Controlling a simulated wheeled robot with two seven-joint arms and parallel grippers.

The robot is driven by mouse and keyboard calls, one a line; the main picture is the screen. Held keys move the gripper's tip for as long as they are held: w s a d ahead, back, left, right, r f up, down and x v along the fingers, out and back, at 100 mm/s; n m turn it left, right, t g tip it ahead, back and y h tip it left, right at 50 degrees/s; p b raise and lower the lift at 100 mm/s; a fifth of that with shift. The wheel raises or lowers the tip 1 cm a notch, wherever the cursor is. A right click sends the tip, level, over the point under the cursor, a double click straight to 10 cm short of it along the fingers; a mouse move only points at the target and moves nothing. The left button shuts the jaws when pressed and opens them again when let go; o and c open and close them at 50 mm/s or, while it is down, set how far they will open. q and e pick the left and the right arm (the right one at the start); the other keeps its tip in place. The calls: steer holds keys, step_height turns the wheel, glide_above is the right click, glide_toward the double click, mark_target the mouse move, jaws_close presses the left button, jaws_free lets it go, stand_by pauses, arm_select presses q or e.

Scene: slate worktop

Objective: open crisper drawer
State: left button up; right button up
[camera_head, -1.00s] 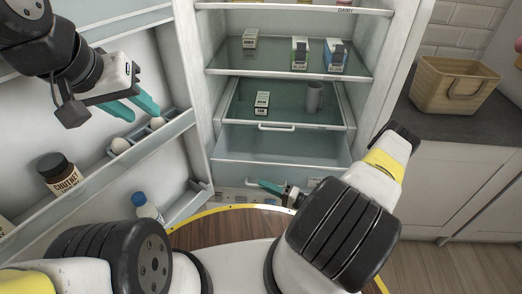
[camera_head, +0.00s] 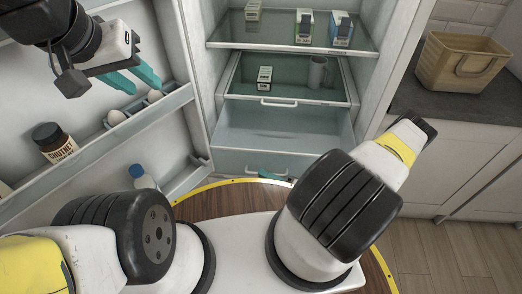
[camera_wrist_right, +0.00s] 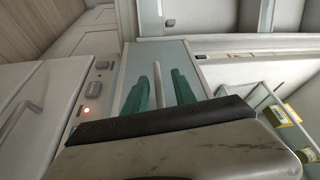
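The crisper drawer (camera_head: 240,160) is the clear, pale-fronted drawer at the bottom of the open fridge. Its front edge is partly hidden behind my right arm. In the right wrist view its pale handle bar (camera_wrist_right: 158,84) lies between the teal fingers of my right gripper (camera_wrist_right: 163,86). The fingers look apart, with a gap on either side of the bar. In the head view only a bit of the right gripper (camera_head: 277,174) shows at the drawer front. My left gripper (camera_head: 133,80) is open and empty, up by the fridge door.
The open door on the left holds eggs (camera_head: 117,117), a chutney jar (camera_head: 54,142) and a blue-capped bottle (camera_head: 142,176). Above the drawer, a shelf drawer (camera_head: 280,102) bears a carton and a grey cup (camera_head: 317,72). A basket (camera_head: 458,65) stands on the right worktop.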

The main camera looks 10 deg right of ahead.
steer(key=shift+w+d, duration=0.1)
steer(key=v, duration=0.7)
steer(key=shift+s+d, duration=0.25)
steer(key=shift+d, duration=0.05)
steer(key=shift+d, duration=0.1)
stand_by(0.3)
